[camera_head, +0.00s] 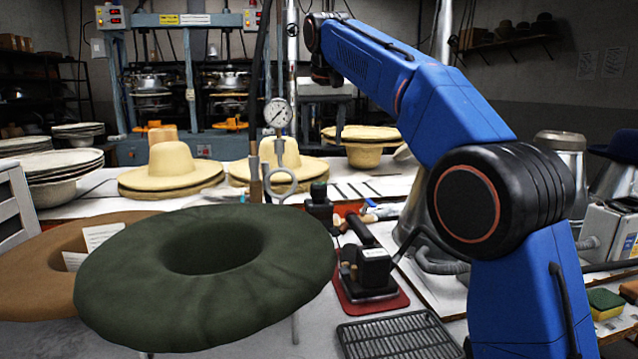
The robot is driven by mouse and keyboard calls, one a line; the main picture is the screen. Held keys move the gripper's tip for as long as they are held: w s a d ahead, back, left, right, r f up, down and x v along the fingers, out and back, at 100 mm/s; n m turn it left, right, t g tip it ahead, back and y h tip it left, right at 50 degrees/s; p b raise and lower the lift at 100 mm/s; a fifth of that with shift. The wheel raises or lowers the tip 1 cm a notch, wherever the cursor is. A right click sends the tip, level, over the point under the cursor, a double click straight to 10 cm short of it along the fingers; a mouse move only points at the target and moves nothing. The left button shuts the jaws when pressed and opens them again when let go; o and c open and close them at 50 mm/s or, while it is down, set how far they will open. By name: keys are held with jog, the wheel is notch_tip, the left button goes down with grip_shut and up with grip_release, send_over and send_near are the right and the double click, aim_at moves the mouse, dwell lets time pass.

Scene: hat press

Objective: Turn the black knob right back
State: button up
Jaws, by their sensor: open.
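I cannot make out with certainty which part is the black knob. My blue arm rises from the lower right and reaches toward the upper middle, near the press's right side. Its dark wrist end shows there, but my gripper's fingers cannot be seen.
A dark green hat (120,300) fills the left foreground, with a brown hat (20,285) behind it. Tan hats (172,165) stand on the white table. A pressure gauge (278,113) on a pipe, a black iron (366,268) and a grey box (607,232) are nearby.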

aim_at(319, 183)
jog(key=shift+m, duration=0.5)
jog(key=x, duration=1.6)
jog(key=shift+w+a+f, duration=0.15)
jog(key=shift+w, duration=0.05)
jog(key=shift+c, duration=0.7)
jog(key=c, duration=0.9)
